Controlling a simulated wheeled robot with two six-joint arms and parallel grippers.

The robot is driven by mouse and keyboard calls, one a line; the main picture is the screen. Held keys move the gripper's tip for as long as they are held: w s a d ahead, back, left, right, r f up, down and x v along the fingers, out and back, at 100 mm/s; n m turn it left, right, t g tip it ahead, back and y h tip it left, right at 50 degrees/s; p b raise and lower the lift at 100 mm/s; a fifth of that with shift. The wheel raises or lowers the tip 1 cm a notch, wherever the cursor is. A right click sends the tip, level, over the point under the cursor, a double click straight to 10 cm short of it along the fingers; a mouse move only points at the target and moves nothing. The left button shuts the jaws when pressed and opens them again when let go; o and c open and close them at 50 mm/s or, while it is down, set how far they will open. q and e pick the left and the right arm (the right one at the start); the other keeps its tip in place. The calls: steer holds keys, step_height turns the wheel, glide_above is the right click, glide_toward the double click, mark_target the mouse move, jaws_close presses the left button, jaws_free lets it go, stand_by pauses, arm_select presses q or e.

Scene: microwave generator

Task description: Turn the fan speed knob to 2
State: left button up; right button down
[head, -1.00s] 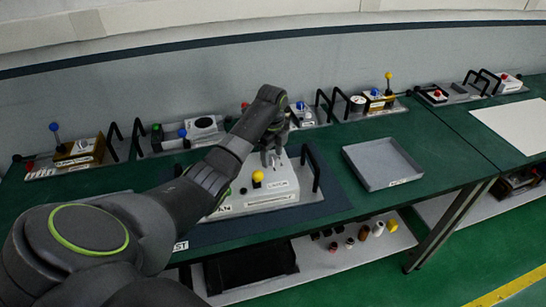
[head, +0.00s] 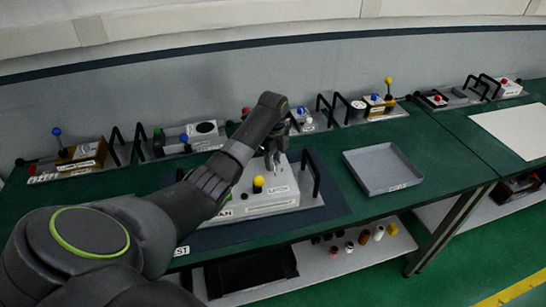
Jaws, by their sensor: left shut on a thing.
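A white control box (head: 272,203) with a yellow ball-topped lever (head: 258,183) and printed labels stands on a dark mat on the green table. Its front label at the left end reads partly as "FAN", with my arm covering the start. My left gripper (head: 272,164) points down at the back of the box's top, behind the yellow ball. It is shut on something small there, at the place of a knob. The fingers hide that thing, so its pointer and setting cannot be read. My right gripper is not in view.
Black handles (head: 311,175) stand beside the box at its right. An empty grey tray (head: 382,168) lies further right. Several small panels with levers and buttons line the back of the table. A shelf below holds small bottles and a black bin (head: 250,268).

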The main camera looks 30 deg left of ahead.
arm_select(q)
steer(key=n+p, duration=0.3)
steer(key=shift+r, duration=0.3)
steer(key=n+p, duration=0.2)
steer(key=n, duration=0.1)
steer(key=shift+p, duration=0.35)
steer(key=shift+f+n+p, duration=0.15)
steer(key=shift+n+p, duration=0.55)
steer(key=shift+n, duration=0.5)
steer(key=shift+f+n, duration=0.1)
steer(key=shift+n, duration=1)
steer(key=o, duration=1)
steer(key=shift+w, duration=0.1)
